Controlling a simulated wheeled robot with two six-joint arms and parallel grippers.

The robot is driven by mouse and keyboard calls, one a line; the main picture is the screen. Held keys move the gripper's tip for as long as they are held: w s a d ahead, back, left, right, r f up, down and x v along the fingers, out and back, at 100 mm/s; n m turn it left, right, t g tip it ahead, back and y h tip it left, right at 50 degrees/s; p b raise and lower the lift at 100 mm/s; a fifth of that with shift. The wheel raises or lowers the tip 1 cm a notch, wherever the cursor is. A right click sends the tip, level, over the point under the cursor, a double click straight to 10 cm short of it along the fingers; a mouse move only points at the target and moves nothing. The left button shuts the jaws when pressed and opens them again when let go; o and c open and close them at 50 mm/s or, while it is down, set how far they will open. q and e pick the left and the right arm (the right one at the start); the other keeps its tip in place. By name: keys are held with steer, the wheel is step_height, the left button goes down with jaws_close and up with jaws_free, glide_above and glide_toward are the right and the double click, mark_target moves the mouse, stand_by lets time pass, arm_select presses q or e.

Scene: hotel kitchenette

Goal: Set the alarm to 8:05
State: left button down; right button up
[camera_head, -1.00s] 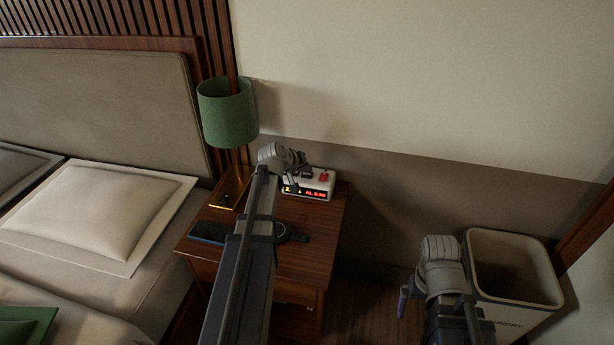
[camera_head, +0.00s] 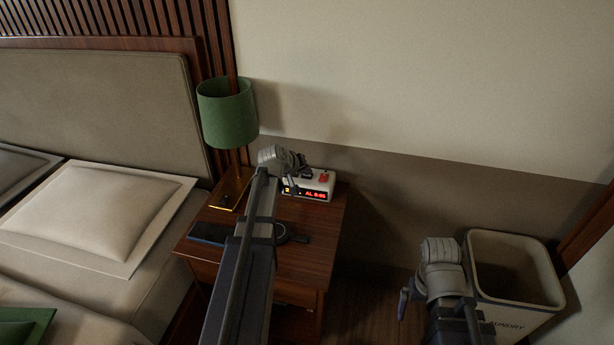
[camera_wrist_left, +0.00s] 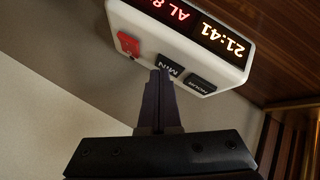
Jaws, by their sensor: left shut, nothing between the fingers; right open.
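The white alarm clock (camera_head: 318,181) stands at the back right of the nightstand. In the left wrist view the clock (camera_wrist_left: 215,35) appears upside down, with black HOUR and MIN buttons, a red button, an amber 21:41 and a red AL readout starting with 8. In the head view the red readout looks like AL 8:05, but it is tiny. My left gripper (camera_wrist_left: 160,73) is shut and empty, its tips at the MIN button (camera_wrist_left: 171,66); whether they touch it I cannot tell. My right gripper (camera_head: 404,301) is open and empty, away from the clock.
A green lamp (camera_head: 228,115) stands left of the clock. A dark phone (camera_head: 208,234) and a round dark object (camera_head: 296,237) lie on the nightstand (camera_head: 316,258). A bed is at left. A laundry bin (camera_head: 553,296) stands beside my right gripper.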

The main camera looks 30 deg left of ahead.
mark_target(305, 178)
arm_select(q)
steer(key=shift+r, duration=0.1)
steer(key=shift+r+p, duration=0.7)
steer(key=shift+p, duration=0.1)
step_height(305, 178, up, 5)
steer(key=p, duration=0.5)
stand_by(2.5)
